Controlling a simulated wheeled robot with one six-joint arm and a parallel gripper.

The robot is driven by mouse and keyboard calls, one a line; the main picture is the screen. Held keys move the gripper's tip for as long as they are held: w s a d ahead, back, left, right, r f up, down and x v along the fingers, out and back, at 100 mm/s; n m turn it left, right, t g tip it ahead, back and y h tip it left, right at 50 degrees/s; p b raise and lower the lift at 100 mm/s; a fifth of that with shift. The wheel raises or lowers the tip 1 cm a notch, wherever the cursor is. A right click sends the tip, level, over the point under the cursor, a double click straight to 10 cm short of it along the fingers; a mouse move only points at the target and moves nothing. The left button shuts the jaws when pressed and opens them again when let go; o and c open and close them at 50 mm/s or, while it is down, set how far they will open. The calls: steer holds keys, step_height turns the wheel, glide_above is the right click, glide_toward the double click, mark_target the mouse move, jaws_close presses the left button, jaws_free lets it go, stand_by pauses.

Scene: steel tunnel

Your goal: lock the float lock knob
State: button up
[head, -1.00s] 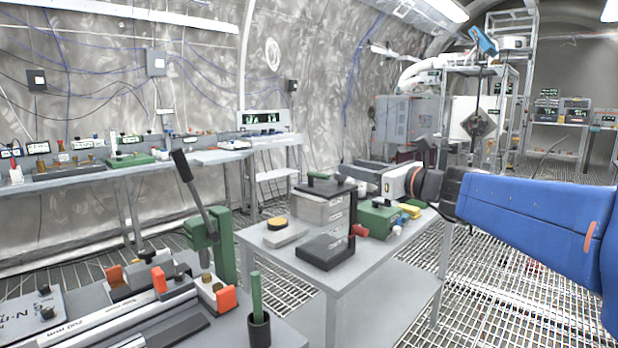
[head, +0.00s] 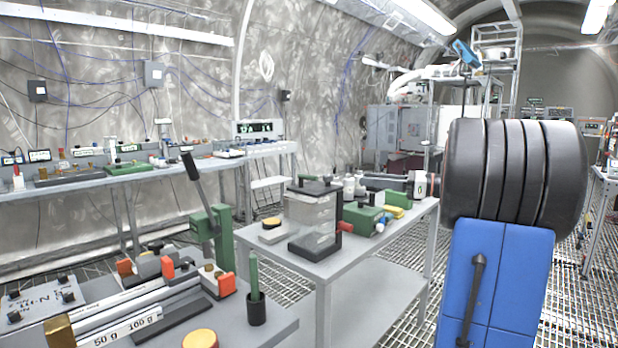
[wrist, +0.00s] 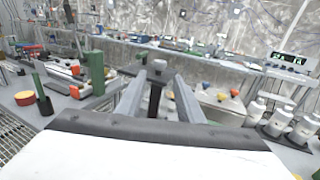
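I cannot tell which part is the float lock knob. A clear-walled box with a dark lid (head: 312,215) stands on the grey middle table (head: 318,265), with a black handle on top and a red knob (head: 346,227) at its side. A green box (head: 361,216) with a dark knob stands beside it. My gripper shows partly in the head view, above the table's far right end. In the wrist view, the two grey fingers of my gripper (wrist: 158,76) are apart. A dark upright piece (wrist: 155,98) shows between them; I cannot tell if they touch it.
A green lever press (head: 223,240) and a green rod in a black cup (head: 256,305) stand at the front left. White bottles (wrist: 279,120) are at right in the wrist view. A long bench (head: 140,168) lines the wall. Grating floor lies right of the table.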

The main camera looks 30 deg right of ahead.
mark_target(316, 185)
steer(key=x, duration=1.7)
steer(key=shift+w+a, duration=0.1)
steer(key=shift+a, duration=0.05)
steer(key=c, duration=0.8)
